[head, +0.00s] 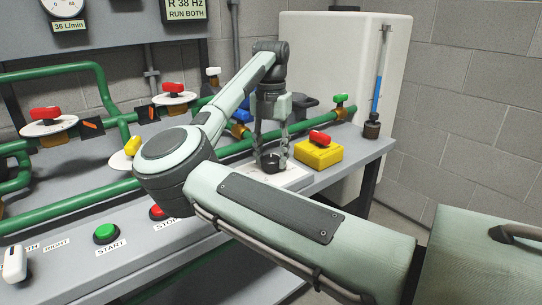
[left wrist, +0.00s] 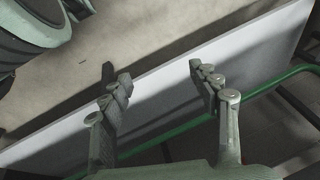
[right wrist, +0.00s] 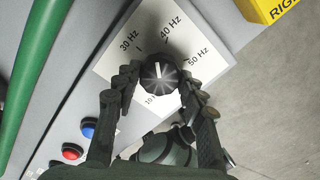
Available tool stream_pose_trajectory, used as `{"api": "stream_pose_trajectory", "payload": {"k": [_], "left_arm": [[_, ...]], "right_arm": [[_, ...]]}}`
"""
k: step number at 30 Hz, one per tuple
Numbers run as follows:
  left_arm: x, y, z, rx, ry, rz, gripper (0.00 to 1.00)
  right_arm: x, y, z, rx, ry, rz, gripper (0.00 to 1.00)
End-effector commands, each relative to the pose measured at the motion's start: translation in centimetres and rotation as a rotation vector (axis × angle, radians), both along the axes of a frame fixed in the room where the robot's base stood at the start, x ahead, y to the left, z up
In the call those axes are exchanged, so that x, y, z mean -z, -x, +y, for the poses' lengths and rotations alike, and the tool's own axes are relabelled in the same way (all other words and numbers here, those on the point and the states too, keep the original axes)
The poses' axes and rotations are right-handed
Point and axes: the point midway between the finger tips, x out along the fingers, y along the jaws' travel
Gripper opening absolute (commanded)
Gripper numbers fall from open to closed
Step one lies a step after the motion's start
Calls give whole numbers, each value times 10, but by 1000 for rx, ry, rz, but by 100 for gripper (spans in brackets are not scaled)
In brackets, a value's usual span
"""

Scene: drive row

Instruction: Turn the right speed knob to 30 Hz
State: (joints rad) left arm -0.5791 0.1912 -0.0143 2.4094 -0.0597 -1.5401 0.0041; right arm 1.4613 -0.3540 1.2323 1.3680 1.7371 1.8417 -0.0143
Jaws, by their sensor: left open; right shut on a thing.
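The right speed knob (right wrist: 160,76) is dark and round, on a white dial plate (right wrist: 108,68) marked with Hz values. Its white pointer lies between the 30 Hz and 40 Hz marks, nearer 40. My right gripper (right wrist: 158,82) is shut on the knob, one finger on each side. In the head view the knob (head: 269,161) sits low between the fingers of my right gripper (head: 270,150). The display (head: 186,9) reads R 38 Hz, RUN BOTH. My left gripper (left wrist: 155,74) is open and empty, seen only in the left wrist view.
Green pipes (head: 70,208) with red-handled valves (head: 47,114) run along the bench. A green START button (head: 105,233) is at the front. A blue-filled tube (head: 378,90) stands at the right end.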

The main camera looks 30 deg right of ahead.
Motion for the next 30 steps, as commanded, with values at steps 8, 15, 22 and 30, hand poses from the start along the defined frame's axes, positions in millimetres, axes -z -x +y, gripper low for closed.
{"api": "stream_pose_trajectory", "payload": {"k": [8,15,22,30], "left_arm": [[-10,0,0,-2,-3,-15,62],[-16,1,0,-4,-6,-18,62],[-20,-1,0,1,-6,-36,62],[-19,-6,-6,16,4,-57,62]], "right_arm": [[0,0,0,-259,0,0,12],[0,0,0,-455,-1,-1,12],[0,0,0,-586,-1,-1,12],[0,0,0,-660,-1,-1,12]]}}
